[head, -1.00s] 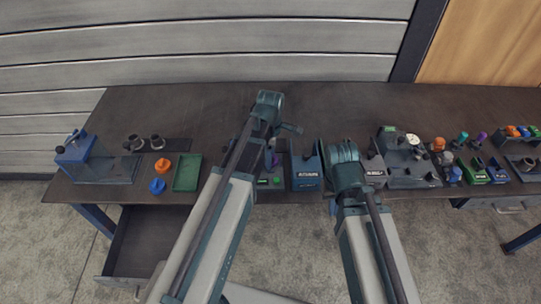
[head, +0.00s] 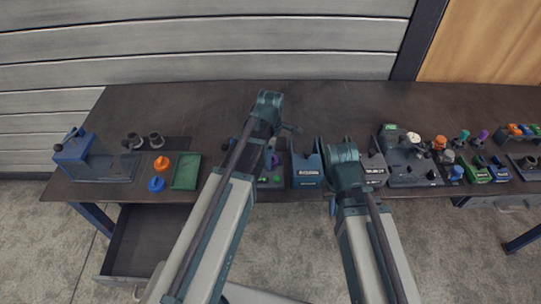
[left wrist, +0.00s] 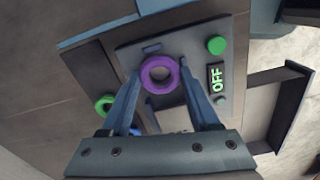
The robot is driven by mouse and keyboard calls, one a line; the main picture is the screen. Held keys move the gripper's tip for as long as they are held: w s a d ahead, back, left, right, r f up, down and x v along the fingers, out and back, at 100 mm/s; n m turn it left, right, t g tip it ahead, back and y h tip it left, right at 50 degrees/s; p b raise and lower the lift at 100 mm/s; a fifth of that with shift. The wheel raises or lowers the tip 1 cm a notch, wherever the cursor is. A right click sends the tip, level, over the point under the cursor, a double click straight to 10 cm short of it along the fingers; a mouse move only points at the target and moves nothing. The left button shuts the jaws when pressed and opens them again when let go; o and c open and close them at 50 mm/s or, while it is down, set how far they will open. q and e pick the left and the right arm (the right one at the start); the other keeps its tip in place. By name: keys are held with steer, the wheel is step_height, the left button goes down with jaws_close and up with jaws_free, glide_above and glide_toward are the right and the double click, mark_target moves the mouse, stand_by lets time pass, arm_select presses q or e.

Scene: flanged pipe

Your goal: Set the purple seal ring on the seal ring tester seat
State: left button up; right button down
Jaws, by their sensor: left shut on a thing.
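The purple seal ring (left wrist: 148,81) is between the fingertips of my left gripper (left wrist: 159,77) in the left wrist view. The gripper is shut on it. A bit of purple also shows beside my left arm in the head view (head: 275,160). Behind the ring is the dark plate of the tester (left wrist: 197,60), with a green button and a green "OFF" label. The ring covers the seat, and I cannot tell whether it touches it. My right arm is at the middle right in the head view; its jaws are hidden behind its own links.
A blue block (head: 306,172) stands right of the tester. A green tray (head: 187,172), orange and blue parts and a blue-handled fixture (head: 75,150) are at left. More fixtures and small parts crowd the right. A drawer (head: 140,240) hangs open below. The table's back is clear.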

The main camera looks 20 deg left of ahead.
arm_select(q)
steer(key=o, duration=1.4)
steer(key=shift+o, duration=0.2)
steer(key=shift+r, duration=0.1)
step_height(320, 180, up, 7)
steer(key=p, duration=0.7)
